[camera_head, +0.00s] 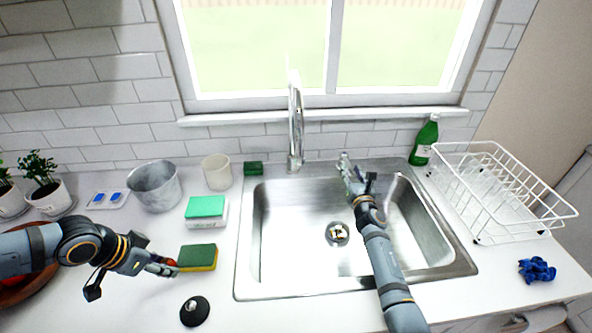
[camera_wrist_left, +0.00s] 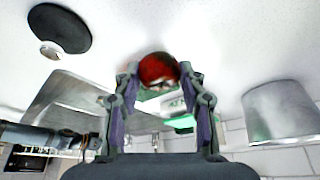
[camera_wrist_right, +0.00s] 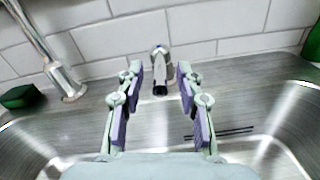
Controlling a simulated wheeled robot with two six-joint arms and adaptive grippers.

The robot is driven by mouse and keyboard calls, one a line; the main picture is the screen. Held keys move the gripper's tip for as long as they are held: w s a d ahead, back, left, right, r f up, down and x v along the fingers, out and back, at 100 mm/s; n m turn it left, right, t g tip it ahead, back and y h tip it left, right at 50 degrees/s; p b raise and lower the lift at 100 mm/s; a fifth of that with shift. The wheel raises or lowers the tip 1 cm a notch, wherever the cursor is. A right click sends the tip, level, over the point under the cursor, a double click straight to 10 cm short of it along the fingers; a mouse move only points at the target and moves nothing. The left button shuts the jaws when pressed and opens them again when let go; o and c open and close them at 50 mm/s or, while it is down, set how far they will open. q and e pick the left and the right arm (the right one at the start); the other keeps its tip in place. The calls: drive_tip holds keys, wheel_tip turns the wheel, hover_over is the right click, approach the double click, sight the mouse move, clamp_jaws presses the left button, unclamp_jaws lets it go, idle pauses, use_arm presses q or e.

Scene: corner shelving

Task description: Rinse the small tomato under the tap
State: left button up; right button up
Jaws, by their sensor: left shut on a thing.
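The small red tomato (camera_head: 171,263) is in my left gripper (camera_head: 168,266), held over the left counter beside a green-and-yellow sponge. In the left wrist view the tomato (camera_wrist_left: 158,68) sits between both fingertips. The chrome tap (camera_head: 296,120) rises behind the sink (camera_head: 245,240); no water shows from it. A small metal tap handle (camera_wrist_right: 160,62) stands to the right of the tap, ahead of my right gripper (camera_wrist_right: 157,75). That gripper is open, its fingers apart on either side of the handle; whether they touch it I cannot tell.
The sponge (camera_head: 198,257) and a black round stopper (camera_head: 195,311) lie near my left gripper. A brown bowl (camera_head: 12,297) is partly hidden under my left arm. A grey bucket (camera_head: 153,186), green bottle (camera_head: 425,140) and white dish rack (camera_head: 500,190) surround the sink. The sink basin is empty.

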use_arm(q)
drive_tip(key=shift+s, duration=0.1)
use_arm(e)
drive_tip(key=shift+s+r, duration=0.1)
drive_tip(key=shift+c, duration=0.9)
clamp_jaws()
use_arm(q)
drive_tip(key=shift+r, duration=0.1)
